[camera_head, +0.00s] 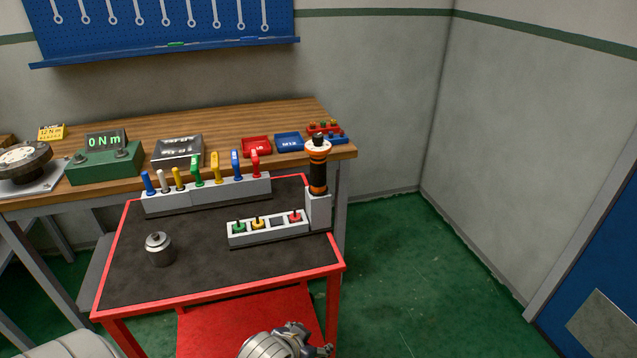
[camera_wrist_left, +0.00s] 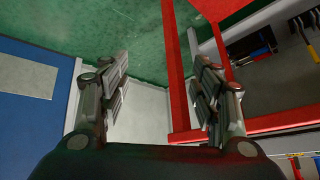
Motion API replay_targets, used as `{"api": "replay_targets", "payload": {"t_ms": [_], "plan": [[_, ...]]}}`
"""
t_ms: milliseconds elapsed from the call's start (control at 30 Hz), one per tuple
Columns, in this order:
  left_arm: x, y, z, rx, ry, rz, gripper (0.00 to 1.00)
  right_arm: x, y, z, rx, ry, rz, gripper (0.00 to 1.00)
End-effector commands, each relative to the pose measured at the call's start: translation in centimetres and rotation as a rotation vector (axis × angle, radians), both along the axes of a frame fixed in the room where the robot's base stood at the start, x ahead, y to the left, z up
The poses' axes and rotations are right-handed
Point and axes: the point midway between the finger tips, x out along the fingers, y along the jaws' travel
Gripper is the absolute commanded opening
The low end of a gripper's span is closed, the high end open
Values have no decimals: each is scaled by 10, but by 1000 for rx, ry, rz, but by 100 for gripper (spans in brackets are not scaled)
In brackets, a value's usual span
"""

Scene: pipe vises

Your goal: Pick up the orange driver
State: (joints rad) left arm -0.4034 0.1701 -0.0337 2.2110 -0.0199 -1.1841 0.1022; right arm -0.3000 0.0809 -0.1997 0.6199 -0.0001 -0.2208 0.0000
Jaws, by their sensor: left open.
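The orange driver (camera_head: 317,170), with a black grip and orange bands, stands upright in a grey holder (camera_head: 318,211) at the right end of the red cart. My left gripper (camera_wrist_left: 161,80) is open and empty in the left wrist view, with its fingers apart over green floor beside a red frame. A metallic part of my arm (camera_head: 275,343) shows at the bottom of the head view, below the cart's front edge and well away from the driver. I cannot clearly make out the driver in the left wrist view.
The cart (camera_head: 215,286) has a dark top with a grey rack (camera_head: 208,198) of colored handles, a low block (camera_head: 267,231) of colored pieces close left of the driver, and a metal cylinder (camera_head: 159,250). A workbench (camera_head: 220,117) stands behind. Floor at right is clear.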

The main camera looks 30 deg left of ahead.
Motion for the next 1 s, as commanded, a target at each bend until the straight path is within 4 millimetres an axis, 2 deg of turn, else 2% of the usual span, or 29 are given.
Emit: {"api": "replay_targets", "payload": {"t_ms": [33,100,167,200,300,400,500,633,900,1000], "plan": [[29,17,23,11,-103,32,58,0,0,-5,0,0,0,40],[64,39,57,19,-243,73,58,0,0,-6,0,0,0,40],[93,58,88,23,-363,106,58,0,0,-7,0,0,-1,40],[111,71,110,25,-446,124,58,0,0,-7,0,0,-1,40],[148,103,165,27,-646,163,58,0,0,-8,0,0,-1,40],[172,128,214,24,-810,188,58,0,0,-8,0,-1,-1,40],[183,142,244,20,-910,198,58,0,0,-9,0,-1,-1,40],[193,150,258,18,-955,201,58,0,0,-8,0,-1,-1,40],[231,159,258,18,-954,201,58,0,0,-3,1,-1,0,40],[239,161,257,19,-953,201,58,0,1,-3,1,-1,0,40]]}}
